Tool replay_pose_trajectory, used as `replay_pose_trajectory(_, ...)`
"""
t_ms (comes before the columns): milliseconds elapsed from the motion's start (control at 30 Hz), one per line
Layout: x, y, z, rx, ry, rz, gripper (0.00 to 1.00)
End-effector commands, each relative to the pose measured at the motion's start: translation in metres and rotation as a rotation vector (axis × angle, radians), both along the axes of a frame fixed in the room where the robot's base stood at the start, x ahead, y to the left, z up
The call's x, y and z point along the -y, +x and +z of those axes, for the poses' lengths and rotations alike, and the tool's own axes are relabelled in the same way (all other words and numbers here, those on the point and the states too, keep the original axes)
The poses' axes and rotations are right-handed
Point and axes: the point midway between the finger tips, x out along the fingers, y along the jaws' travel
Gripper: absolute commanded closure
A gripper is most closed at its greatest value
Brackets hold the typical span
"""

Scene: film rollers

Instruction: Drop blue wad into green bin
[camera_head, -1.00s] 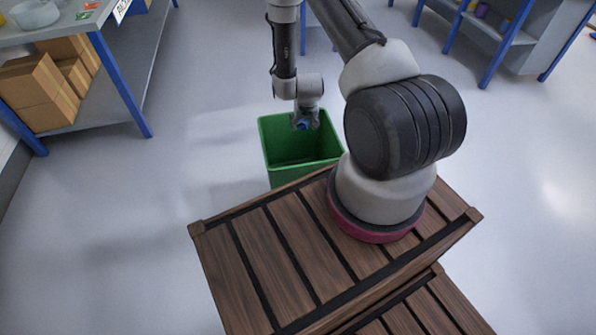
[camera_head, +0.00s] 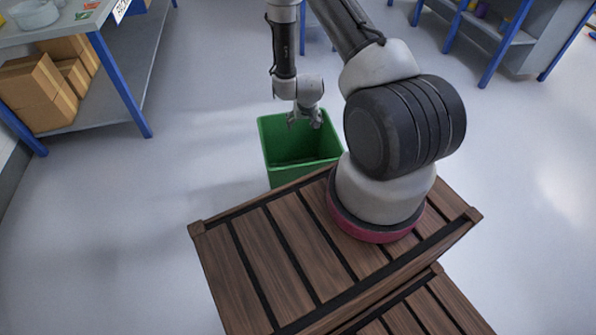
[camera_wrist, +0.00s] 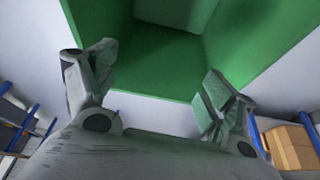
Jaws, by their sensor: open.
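The green bin (camera_head: 292,178) stands on the floor just beyond the wooden slatted platform in the head view. My gripper (camera_head: 304,122) is over the bin's opening with its fingers spread and nothing between them. In the wrist view, my gripper (camera_wrist: 157,75) is open and empty, with the bin's green inside wall (camera_wrist: 255,45) ahead of it. The blue wad is not visible in either view now. Part of the bin's inside is hidden from both cameras.
A workbench (camera_head: 120,75) with blue legs and cardboard boxes (camera_head: 38,92) on its lower shelf stands at the left. Another blue-legged shelf unit (camera_head: 505,40) is at the upper right. The grey floor around the bin is clear.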

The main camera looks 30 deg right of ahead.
Motion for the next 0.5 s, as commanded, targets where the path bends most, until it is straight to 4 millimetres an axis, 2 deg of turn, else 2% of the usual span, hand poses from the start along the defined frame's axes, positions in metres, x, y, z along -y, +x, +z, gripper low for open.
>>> replay_pose_trajectory(300, -0.010, -0.022, 0.064, 0.003, 0.000, 0.000, 0.15)
replay_pose_trajectory(500, -0.014, -0.035, 0.094, 0.003, 0.000, 0.000, 0.15)
